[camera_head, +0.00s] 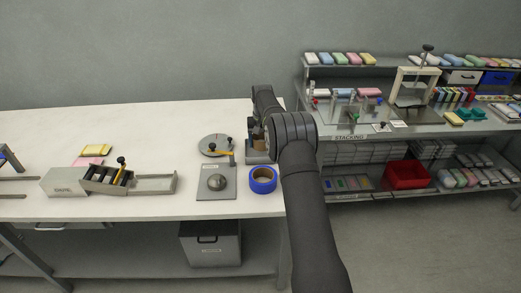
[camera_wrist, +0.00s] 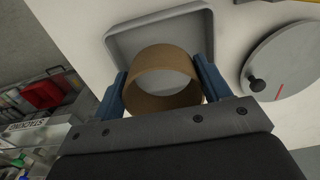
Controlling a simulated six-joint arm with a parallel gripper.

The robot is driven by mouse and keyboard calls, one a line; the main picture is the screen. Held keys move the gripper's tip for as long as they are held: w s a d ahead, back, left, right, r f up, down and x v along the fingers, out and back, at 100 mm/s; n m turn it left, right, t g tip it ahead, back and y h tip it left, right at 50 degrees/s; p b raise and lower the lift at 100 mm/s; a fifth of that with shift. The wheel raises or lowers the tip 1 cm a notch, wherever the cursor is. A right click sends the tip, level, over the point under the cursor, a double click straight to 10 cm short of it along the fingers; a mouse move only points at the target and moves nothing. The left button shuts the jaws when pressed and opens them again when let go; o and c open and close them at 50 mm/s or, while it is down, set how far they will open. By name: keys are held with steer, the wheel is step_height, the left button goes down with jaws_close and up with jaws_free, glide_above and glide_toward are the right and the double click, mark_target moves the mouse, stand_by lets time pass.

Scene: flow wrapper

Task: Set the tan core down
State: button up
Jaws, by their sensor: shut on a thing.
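The tan core (camera_wrist: 162,76) is a short, open cardboard ring, held between the two blue fingers of my gripper (camera_wrist: 160,92) in the wrist view. My gripper is shut on its outer sides. Behind the core lies a shallow grey tray (camera_wrist: 128,42) with a raised rim on the white table; the gap between core and tray is hard to judge. In the head view the core (camera_head: 257,139) shows only as a small brown patch beside my arm, and the tray (camera_head: 252,157) is partly hidden by the arm.
A round grey dial plate (camera_wrist: 290,62) with a black knob is right of the tray. A stacking shelf (camera_head: 350,137) is at right.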

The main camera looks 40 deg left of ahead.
steer(key=shift+s+a+f, duration=0.15)
steer(key=shift+a+f, duration=0.15)
steer(key=shift+f, duration=1.85)
steer(key=shift+f, duration=0.1)
steer(key=o, duration=0.7)
steer(key=shift+f, duration=0.1)
steer(key=shift+c, duration=0.2)
step_height(320, 180, up, 12)
steer(key=shift+r, duration=0.2)
